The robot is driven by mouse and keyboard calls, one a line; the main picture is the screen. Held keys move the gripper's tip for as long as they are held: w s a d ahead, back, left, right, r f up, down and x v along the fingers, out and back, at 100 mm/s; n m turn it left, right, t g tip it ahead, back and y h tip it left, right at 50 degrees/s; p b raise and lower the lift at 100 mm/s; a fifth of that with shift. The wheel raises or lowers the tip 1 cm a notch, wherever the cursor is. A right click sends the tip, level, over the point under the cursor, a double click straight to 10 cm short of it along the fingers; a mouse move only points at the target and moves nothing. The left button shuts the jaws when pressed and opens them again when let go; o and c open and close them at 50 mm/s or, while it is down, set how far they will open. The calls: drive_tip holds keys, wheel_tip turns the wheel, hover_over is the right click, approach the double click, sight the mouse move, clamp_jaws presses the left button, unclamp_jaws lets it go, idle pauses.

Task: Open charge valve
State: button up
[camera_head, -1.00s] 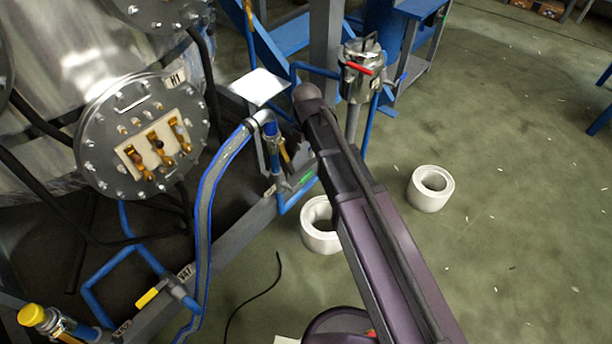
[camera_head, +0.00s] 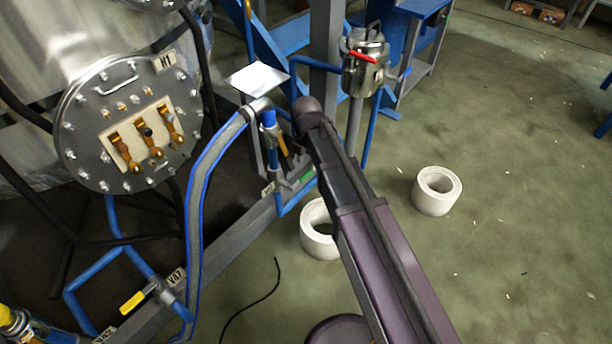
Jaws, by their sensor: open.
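No label that I can read names the charge valve, so I cannot tell which valve it is. A valve with a yellow handle (camera_head: 132,302) sits on the blue pipe beside the VA7 tag at the lower left. A red handle (camera_head: 362,56) is on the steel vessel (camera_head: 366,76) at the upper middle, with a blue handle (camera_head: 405,74) to its right. Another pipe valve with a yellow-brown handle (camera_head: 283,146) stands left of my arm's far end. My arm reaches from the lower right to the middle. My gripper does not show.
A round bolted flange marked H1 (camera_head: 88,164) is on the large metal vessel at left. A blue-edged grey hose (camera_head: 194,215) hangs in front of the frame. Two white rolls (camera_head: 437,191) (camera_head: 318,246) are on the floor. The floor at right is mostly free.

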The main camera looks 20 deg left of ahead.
sight(306, 172)
drive_tip(key=shift+f+b, duration=2.1)
drive_tip(key=shift+f, duration=0.3)
clamp_jaws()
